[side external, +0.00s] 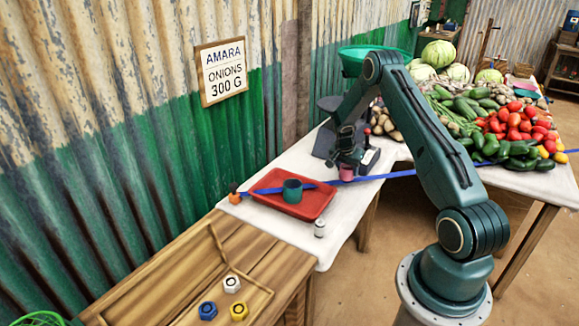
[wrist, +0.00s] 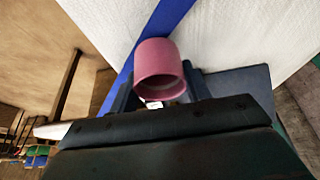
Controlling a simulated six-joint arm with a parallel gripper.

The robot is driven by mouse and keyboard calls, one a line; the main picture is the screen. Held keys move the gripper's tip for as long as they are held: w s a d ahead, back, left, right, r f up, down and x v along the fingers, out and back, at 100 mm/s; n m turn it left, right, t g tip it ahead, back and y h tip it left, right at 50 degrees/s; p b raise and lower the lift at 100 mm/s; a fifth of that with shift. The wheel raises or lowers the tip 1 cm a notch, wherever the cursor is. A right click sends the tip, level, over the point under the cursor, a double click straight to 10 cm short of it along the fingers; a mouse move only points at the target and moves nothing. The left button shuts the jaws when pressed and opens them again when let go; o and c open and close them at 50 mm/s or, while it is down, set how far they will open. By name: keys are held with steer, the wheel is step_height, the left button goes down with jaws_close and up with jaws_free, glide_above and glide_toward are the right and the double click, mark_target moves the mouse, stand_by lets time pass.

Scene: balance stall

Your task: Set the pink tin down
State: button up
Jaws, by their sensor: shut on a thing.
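My gripper (side external: 346,162) points down over the white-covered table and is shut on the pink tin (side external: 346,174). The tin's lower part shows below the fingers, close to the blue strip (side external: 388,176). In the wrist view, the pink tin (wrist: 157,60) sits between the two fingers of my gripper (wrist: 160,88), with its round end facing the camera. The blue strip runs behind it over the white cloth. I cannot tell whether the tin touches the table.
A red tray (side external: 265,187) holding a teal cup (side external: 292,190) lies left of my gripper. A small white jar (side external: 320,228) stands in front of it. A dark scale with a green pan (side external: 352,66) is close behind my gripper. Vegetables (side external: 515,125) are piled at right.

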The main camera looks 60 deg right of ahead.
mark_target(346, 175)
steer(key=shift+f, duration=1.5)
steer(key=shift+f, duration=0.1)
steer(key=o, duration=1)
steer(key=shift+c, duration=0.2)
steer(key=v, duration=1.2)
